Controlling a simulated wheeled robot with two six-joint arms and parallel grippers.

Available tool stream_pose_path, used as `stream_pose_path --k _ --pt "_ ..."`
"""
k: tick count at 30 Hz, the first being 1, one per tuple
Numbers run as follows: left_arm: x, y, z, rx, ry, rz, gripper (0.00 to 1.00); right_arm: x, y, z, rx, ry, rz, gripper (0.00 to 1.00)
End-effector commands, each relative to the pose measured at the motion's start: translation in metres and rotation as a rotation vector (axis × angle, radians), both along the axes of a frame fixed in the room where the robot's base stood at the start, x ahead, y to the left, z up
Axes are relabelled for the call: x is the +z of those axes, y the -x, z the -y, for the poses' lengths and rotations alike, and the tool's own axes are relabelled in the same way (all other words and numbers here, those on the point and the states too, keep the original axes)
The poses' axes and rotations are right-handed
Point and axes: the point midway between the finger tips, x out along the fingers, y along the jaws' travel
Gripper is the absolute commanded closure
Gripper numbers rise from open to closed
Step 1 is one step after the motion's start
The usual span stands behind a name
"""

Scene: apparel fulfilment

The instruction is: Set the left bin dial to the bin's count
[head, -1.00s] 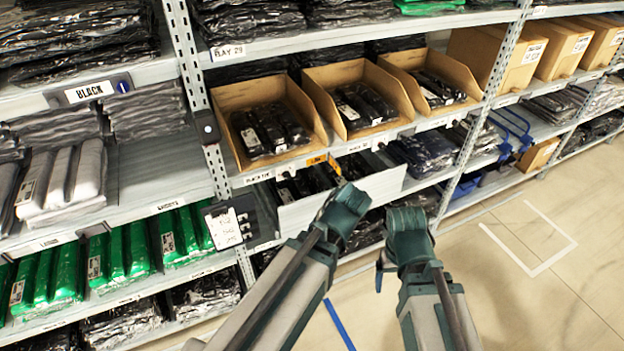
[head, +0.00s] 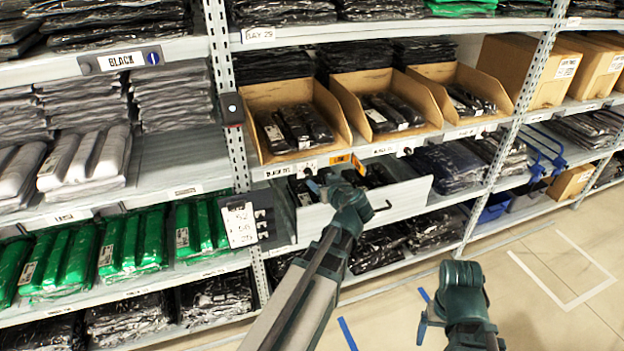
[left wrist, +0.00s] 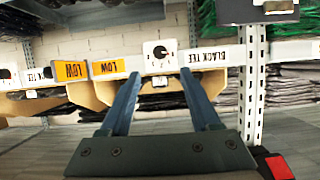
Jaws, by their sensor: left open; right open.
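The left bin (head: 247,98) is an open brown cardboard bin holding several dark bagged packs (head: 290,130). Its dial (head: 307,169), a white plate with a black knob, is on the shelf edge below it, right of a BLACK TEE label (head: 277,172). My left gripper (head: 314,185) is just below the dial, open and empty. In the upside-down left wrist view, the dial (left wrist: 160,55) appears just beyond and between the spread fingertips (left wrist: 160,78); its knob is not gripped. The setting is too small to read. My right gripper (head: 424,315) is open and empty, over the floor.
Two more cardboard bins (head: 372,105) stand to the right. Orange LOW tags (head: 341,159) sit right of the dial. A pulled-out white drawer front (head: 400,203) is close to my left gripper. A number board (head: 240,222) hangs at the left post. Floor at right is clear.

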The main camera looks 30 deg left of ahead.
Motion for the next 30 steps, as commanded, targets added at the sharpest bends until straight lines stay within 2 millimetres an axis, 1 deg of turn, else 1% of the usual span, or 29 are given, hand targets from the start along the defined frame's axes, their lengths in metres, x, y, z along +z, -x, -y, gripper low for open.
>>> stream_pose_path --k 1,3,9,12,19,29,30 --pt "-0.009 -0.010 -0.009 0.002 -0.001 -0.001 0.37 -0.009 0.000 0.000 0.000 0.000 0.000 0.13" --pt "-0.015 -0.019 -0.020 0.003 0.000 0.000 0.37 -0.015 0.000 0.000 0.000 0.000 0.000 0.13" --pt "-0.028 -0.041 -0.046 0.001 0.000 0.000 0.37 -0.028 0.000 0.000 0.000 0.000 0.000 0.13" --pt "-0.033 -0.049 -0.056 0.001 -0.001 -0.001 0.37 -0.033 0.000 0.000 0.000 0.000 0.000 0.13" --pt "-0.038 -0.058 -0.069 0.000 0.001 -0.001 0.37 -0.038 0.000 0.000 0.000 0.000 0.000 0.13" --pt "-0.038 -0.059 -0.070 0.000 0.000 -0.001 0.37 -0.038 0.000 0.000 0.000 0.000 0.000 0.13" --pt "-0.038 -0.059 -0.070 0.000 0.000 -0.001 0.40 -0.038 0.000 0.000 0.000 0.000 0.000 0.13"
